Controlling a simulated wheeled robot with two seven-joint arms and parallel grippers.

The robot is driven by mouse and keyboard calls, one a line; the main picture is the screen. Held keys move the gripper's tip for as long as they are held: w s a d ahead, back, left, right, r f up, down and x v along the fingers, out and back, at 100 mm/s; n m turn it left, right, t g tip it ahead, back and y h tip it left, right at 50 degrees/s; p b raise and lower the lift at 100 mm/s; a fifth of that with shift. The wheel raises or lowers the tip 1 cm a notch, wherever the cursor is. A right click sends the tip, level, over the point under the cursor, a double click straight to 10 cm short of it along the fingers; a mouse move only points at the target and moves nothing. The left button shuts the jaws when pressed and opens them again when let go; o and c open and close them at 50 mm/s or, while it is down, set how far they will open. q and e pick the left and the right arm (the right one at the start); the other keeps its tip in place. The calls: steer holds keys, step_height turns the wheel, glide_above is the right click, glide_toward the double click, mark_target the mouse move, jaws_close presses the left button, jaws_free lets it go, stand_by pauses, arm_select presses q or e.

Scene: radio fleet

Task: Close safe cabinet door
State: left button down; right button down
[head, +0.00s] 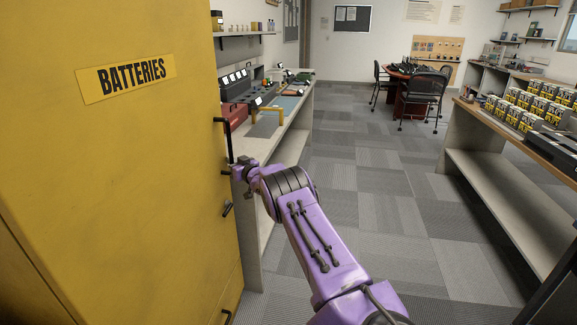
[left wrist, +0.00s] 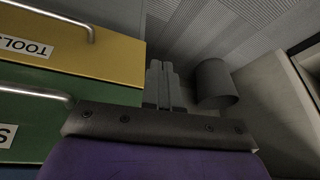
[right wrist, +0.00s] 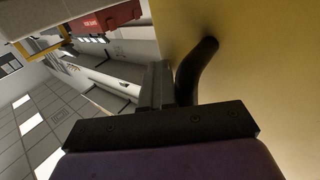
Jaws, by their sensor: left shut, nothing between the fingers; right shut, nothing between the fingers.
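The yellow safe cabinet door (head: 120,150), labelled BATTERIES, fills the left of the head view. A black handle (head: 228,140) stands at its right edge, with a small latch (head: 227,208) below. I cannot tell how far the door is open. My right gripper (head: 238,173) is shut and empty beside the handle's lower end. In the right wrist view, the right fingers (right wrist: 157,85) are next to the curved black handle (right wrist: 196,68), in front of the yellow door (right wrist: 255,60); contact is unclear. My left gripper (left wrist: 162,82) is shut and empty, outside the head view.
A grey workbench (head: 290,115) with equipment stands beyond the door. Another shelf bench (head: 490,135) with yellow boxes is at right. A table with chairs (head: 425,90) is at the back. Carpet between is clear. Yellow (left wrist: 75,45) and green drawers (left wrist: 60,110) and a grey bin (left wrist: 214,82) are near my left gripper.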

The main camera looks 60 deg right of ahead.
steer(key=s+d, duration=0.4)
steer(key=s, duration=0.9)
steer(key=shift+s+d, duration=0.15)
steer(key=shift+d, duration=0.05)
steer(key=s+a+f+m+g+h, duration=0.1)
steer(key=s+a+f+m+g, duration=0.3)
steer(key=a+f, duration=0.75)
steer(key=s+a+f+m+g, duration=0.25)
steer(key=s+a+f, duration=0.25)
steer(key=a+f, duration=0.65)
steer(key=s+a+f+n+g+y, duration=0.1)
steer(key=s+a+f+g, duration=0.2)
steer(key=s+a, duration=0.7)
steer(key=s+a+f+n+g+y, duration=0.2)
steer(key=s+a+f+g, duration=0.2)
steer(key=s+a, duration=0.7)
steer(key=s+f, duration=0.2)
steer(key=s, duration=0.2)
steer(key=shift+s, duration=0.25)
